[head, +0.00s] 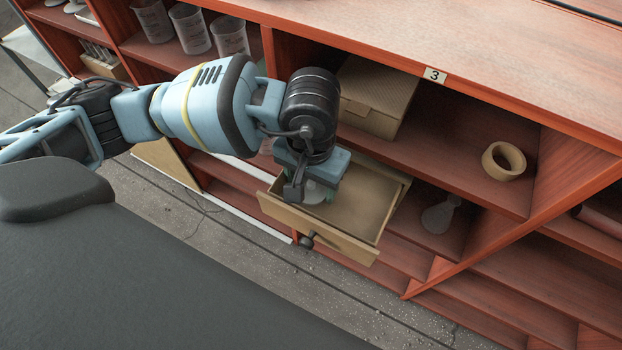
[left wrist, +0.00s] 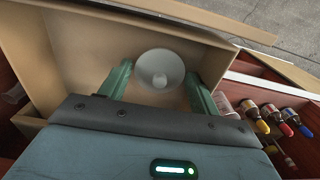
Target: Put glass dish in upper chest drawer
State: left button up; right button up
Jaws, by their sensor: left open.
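The upper chest drawer (head: 355,205) is a tan drawer with a dark round knob, pulled out from the red shelf unit. In the left wrist view its tan floor and walls (left wrist: 75,45) fill the upper left. The gripper body hides part of the dish. My right gripper is not in view.
A clear flask (head: 440,214) lies right of the drawer. Several beakers (head: 191,28) stand upper left. Small colour-capped bottles (left wrist: 271,116) are beside the drawer.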

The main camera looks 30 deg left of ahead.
pick_arm(q)
notch_tip(320, 180, up, 12)
jog(key=p, duration=0.2)
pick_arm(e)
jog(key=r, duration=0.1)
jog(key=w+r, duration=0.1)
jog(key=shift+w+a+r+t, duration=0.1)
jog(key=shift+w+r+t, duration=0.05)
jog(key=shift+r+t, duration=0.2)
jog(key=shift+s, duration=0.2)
